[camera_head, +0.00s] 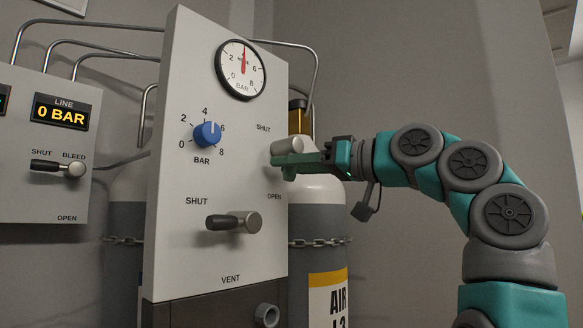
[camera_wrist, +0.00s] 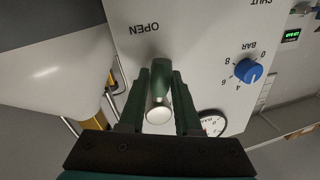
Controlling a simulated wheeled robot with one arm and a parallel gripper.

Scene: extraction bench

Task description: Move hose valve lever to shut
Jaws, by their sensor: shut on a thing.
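A valve lever with a silver hub (camera_head: 287,145) sits at the right edge of the tall grey panel (camera_head: 240,185), between a SHUT label above and an OPEN label below. My gripper (camera_head: 283,165) is shut on this lever and hides most of its handle in the head view. In the wrist view, the two dark fingers of my gripper (camera_wrist: 160,75) flank the lever, with its round silver end (camera_wrist: 158,115) nearest the camera. OPEN reads upside down just beyond the fingertips. I cannot tell the handle's exact angle. No hose label is legible beside it.
A vent lever (camera_head: 235,222) on the same panel points left, toward SHUT. A blue knob (camera_head: 208,134) and a round gauge (camera_head: 241,70) are above it. A left panel (camera_head: 45,190) has another lever (camera_head: 62,168) and reads 0 BAR. Chained cylinders (camera_head: 316,225) stand behind.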

